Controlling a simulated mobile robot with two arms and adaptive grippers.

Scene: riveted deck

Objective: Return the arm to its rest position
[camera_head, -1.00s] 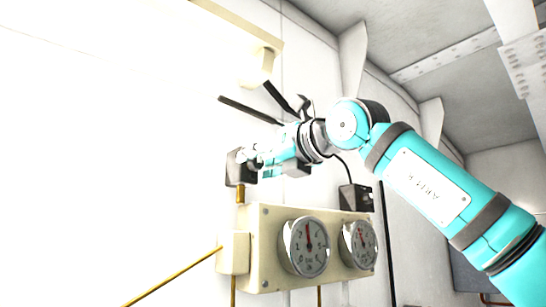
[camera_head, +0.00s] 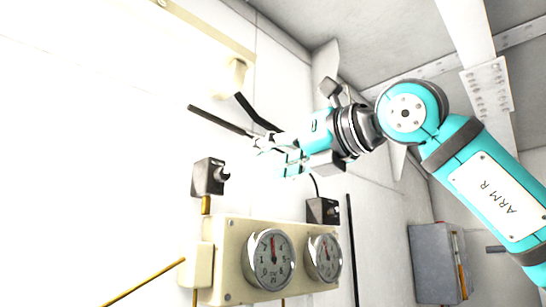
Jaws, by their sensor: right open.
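My right arm (camera_head: 495,195), teal with dark bands and a label plate, comes in from the right edge. Its right gripper (camera_head: 266,158) is open with nothing between its fingers, in front of the bright white wall. The fingertips are partly washed out by glare. A dark switch box (camera_head: 206,178) with a round knob is on the wall just left of the gripper, with a visible gap between them. My left gripper is not in view.
Below the gripper is a cream panel (camera_head: 232,230) with a left gauge (camera_head: 268,258) and a right gauge (camera_head: 324,257). A second dark box (camera_head: 323,210) sits above it. A grey cabinet (camera_head: 432,262) is at lower right.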

